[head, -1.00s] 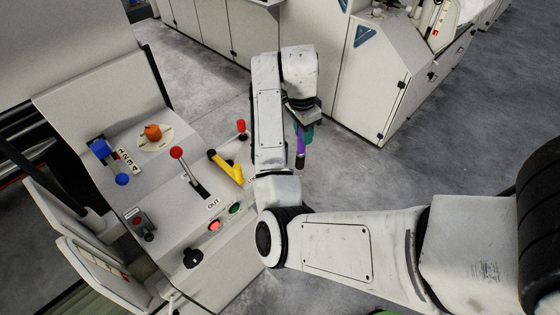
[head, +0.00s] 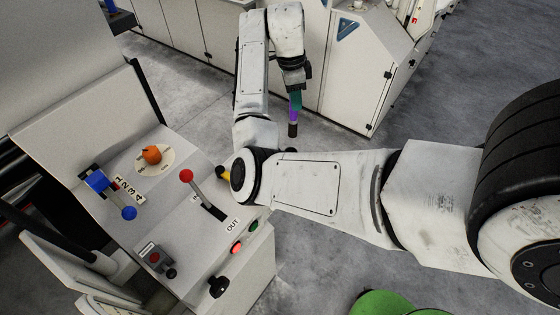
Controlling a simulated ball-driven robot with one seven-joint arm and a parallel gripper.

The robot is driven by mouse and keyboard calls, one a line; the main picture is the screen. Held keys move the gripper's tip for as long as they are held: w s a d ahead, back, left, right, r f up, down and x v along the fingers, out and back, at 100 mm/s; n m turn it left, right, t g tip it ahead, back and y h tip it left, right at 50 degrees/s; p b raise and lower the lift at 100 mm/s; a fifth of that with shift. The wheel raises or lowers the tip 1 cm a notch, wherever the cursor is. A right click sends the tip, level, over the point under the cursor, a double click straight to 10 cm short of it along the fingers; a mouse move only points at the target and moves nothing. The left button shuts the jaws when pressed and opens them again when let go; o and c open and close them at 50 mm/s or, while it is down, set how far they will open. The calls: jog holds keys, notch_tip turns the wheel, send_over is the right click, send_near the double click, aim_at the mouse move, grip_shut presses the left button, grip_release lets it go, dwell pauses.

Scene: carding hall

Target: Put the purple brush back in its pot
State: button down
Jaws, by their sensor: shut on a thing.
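The purple brush (head: 294,115) is in my gripper (head: 295,98) in the head view, right of the control console and over open floor. My gripper points down and is shut on the brush. The brush hangs roughly upright, with its dark end lowest. Teal fingers cover its upper part. The brush's pot is not recognisable in this view.
A grey control console (head: 170,215) stands at left, with a red-knobbed lever (head: 187,176), a blue lever (head: 128,212), an orange knob (head: 152,155) and buttons. My arm hides part of its right side. White machine cabinets (head: 365,75) stand behind the gripper. A green round object (head: 385,304) is at the bottom edge.

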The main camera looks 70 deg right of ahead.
aim_at(292, 131)
notch_tip(292, 131, down, 13)
jog(key=b, duration=0.3)
jog(key=shift+w, duration=0.1)
jog(key=shift+f, duration=2.4)
jog(key=shift+f, duration=0.15)
jog(key=c, duration=0.9)
grip_release()
notch_tip(292, 131, up, 12)
jog(key=w, duration=0.1)
jog(key=shift+a+p, duration=0.4)
jog(key=shift+p, duration=0.05)
